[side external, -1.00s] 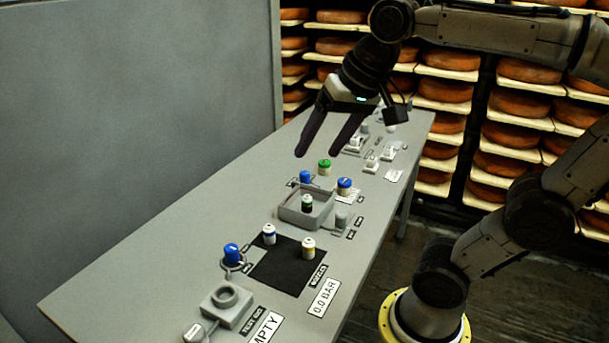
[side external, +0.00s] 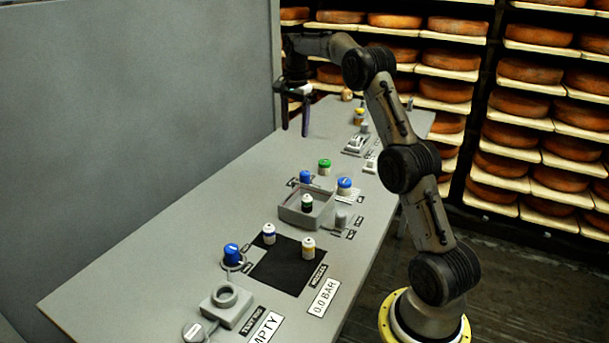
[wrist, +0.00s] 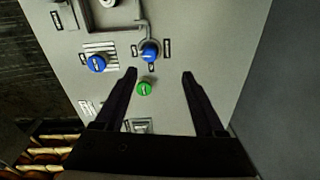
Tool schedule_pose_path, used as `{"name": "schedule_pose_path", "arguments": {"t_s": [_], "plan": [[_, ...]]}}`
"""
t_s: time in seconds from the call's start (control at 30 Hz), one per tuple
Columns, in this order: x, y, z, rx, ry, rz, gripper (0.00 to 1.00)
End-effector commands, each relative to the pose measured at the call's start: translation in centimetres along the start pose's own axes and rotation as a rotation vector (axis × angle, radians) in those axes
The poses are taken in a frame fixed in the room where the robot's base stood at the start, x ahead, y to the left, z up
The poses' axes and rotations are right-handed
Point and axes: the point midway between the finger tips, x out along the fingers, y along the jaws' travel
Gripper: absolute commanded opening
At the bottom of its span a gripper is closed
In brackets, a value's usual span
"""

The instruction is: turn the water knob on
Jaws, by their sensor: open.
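Several coloured knobs stand on the grey bench; their labels are too small to read, so I cannot tell which one is the water knob. One blue knob (side external: 305,177) sits behind the tray and also shows in the wrist view (wrist: 150,52). A second blue knob (side external: 344,184) stands right of it, on a striped plate in the wrist view (wrist: 97,63). A third blue knob (side external: 232,254) is nearer the front left. A green knob (side external: 325,165) shows between the fingers in the wrist view (wrist: 145,88). My gripper (side external: 295,132) is open and empty, above the far part of the bench.
A grey tray (side external: 284,212) holds a green-banded vial (side external: 307,203). Two white vials stand on a black mat (side external: 285,277). A grey panel (side external: 140,110) rises along the left. Cheese shelves (side external: 456,75) stand behind. The bench is bare along its left side.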

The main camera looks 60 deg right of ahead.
Motion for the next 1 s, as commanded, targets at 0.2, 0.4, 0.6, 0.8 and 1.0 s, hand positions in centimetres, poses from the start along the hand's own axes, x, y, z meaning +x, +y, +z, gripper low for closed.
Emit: {"name": "schedule_pose_path", "arguments": {"t_s": [0.2,0.4,0.6,0.8,1.0], "plan": [[4.1,1.5,-2.8,0.055,-0.03,0.061,0.72],[6.2,1.7,-2.7,0.054,-0.031,0.064,0.72],[10.0,1.9,-2.5,0.053,-0.031,0.062,0.72],[13.8,2.1,-2.4,0.052,-0.03,0.061,0.72],[16.5,2.3,-2.3,0.052,-0.03,0.059,0.72]]}}
